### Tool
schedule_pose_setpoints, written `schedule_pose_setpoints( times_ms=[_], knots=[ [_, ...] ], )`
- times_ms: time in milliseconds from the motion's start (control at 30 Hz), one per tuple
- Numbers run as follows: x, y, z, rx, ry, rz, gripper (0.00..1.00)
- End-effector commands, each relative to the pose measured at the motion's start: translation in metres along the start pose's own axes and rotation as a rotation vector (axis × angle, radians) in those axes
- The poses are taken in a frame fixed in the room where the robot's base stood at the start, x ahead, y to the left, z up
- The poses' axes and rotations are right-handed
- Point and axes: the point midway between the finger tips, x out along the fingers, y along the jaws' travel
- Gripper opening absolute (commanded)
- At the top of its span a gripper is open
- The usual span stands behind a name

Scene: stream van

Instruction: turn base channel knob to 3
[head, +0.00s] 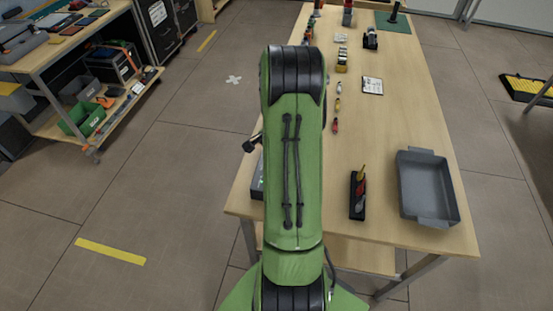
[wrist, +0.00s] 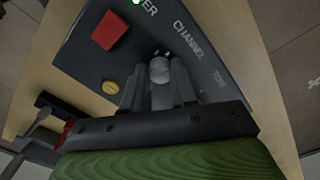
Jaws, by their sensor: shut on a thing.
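The channel knob (wrist: 160,68) is a small round grey knob on a dark grey panel (wrist: 205,55), beside the printed word CHANNEL. In the wrist view my gripper (wrist: 160,80) has its two grey fingers on either side of the knob and is shut on it. The marks around the knob are mostly hidden or too small to read, so its setting cannot be told. In the head view my green arm covers the gripper and most of the device; only a grey edge of the base (head: 257,178) shows left of the arm.
A red square button (wrist: 109,30) and a yellow round part (wrist: 110,87) sit on the panel left of the knob. On the wooden table (head: 385,120) stand a grey tray (head: 428,212) and a black holder (head: 357,205) with tools. A shelf unit stands at the far left.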

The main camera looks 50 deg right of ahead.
Motion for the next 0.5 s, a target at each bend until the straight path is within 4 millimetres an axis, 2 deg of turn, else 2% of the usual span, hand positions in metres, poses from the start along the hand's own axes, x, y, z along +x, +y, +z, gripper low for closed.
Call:
schedule_pose_setpoints(
  times_ms=[500],
  knots=[
    [-0.0012, -0.0008, -0.0009, 0.056, 0.003, -0.003, 0.0]
  ],
)
